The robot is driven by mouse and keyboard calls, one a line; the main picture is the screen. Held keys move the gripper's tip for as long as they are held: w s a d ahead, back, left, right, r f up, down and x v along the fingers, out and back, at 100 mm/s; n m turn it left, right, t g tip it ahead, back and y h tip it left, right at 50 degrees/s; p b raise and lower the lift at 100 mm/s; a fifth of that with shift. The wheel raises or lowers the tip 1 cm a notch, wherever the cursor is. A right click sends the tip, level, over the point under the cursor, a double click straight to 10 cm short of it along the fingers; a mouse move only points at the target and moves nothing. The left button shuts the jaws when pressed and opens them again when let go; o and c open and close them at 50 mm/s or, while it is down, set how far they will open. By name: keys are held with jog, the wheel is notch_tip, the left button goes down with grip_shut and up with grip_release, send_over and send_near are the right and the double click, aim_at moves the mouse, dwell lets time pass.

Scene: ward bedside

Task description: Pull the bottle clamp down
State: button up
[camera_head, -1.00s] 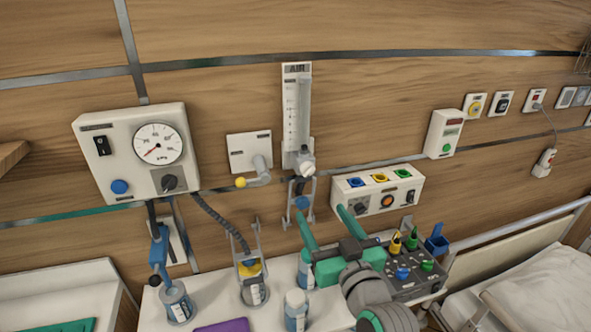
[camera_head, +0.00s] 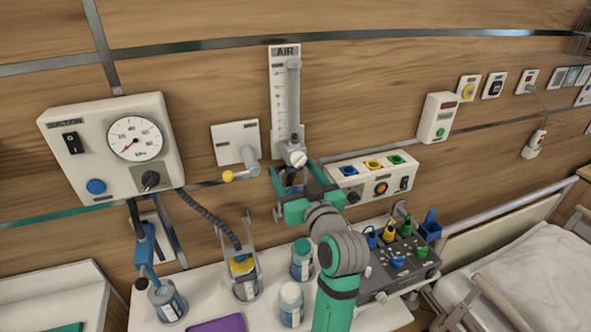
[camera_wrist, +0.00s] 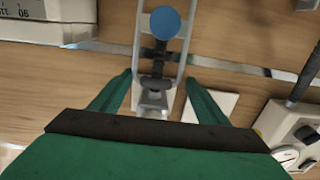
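A metal frame clamp (camera_head: 278,213) with a blue knob hangs below the air flowmeter (camera_head: 284,100), partly hidden by my gripper. In the wrist view the clamp's rails (camera_wrist: 186,45) and blue knob (camera_wrist: 165,22) show beyond my fingertips. My gripper (camera_head: 290,170) is open at the clamp, a finger to each side; it also shows in the wrist view (camera_wrist: 158,88). Nothing is seen held, and I cannot tell whether a finger touches the clamp. A second similar clamp (camera_head: 256,262) stands around a yellow-capped bottle (camera_head: 243,266) on the shelf.
A gauge box (camera_head: 110,150) is on the wall at left. A wall plate with a yellow-tipped arm (camera_head: 234,150) is beside the flowmeter. A socket panel (camera_head: 340,170) is close on the right. Bottles (camera_head: 291,305) and a dark connector block (camera_head: 420,262) are below.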

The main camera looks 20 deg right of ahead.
jog(key=shift+w+d, duration=0.35)
jog(key=shift+w, duration=0.3)
